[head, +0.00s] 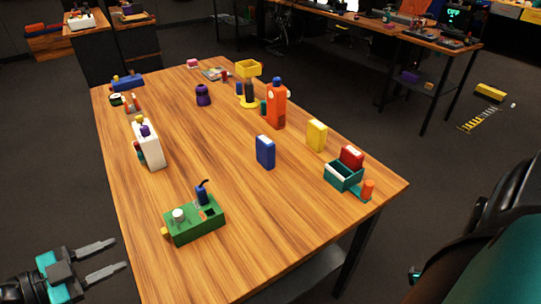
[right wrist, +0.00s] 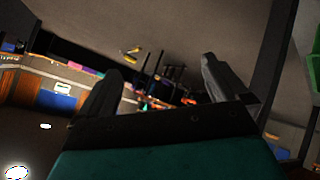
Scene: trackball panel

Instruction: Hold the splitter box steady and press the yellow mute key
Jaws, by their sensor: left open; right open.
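A green box (head: 195,222), which looks like the splitter box, sits on the near left part of the wooden table. It carries a pale round knob (head: 179,215), a dark blue plug with a cable (head: 201,194) and a dark recess. A small yellow key (head: 165,231) sticks out at its left end. My left gripper (head: 120,253) is open and empty, off the table's left edge, left of the box and apart from it. My right gripper (right wrist: 164,70) shows in the right wrist view, open with nothing between its fingers. The box is not recognisable in that view.
On the table (head: 240,260) stand a blue box (head: 265,152), a yellow box (head: 316,135), a teal bin (head: 343,176), an orange bottle (head: 275,107) and a white container (head: 148,146). The wood around the green box is clear.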

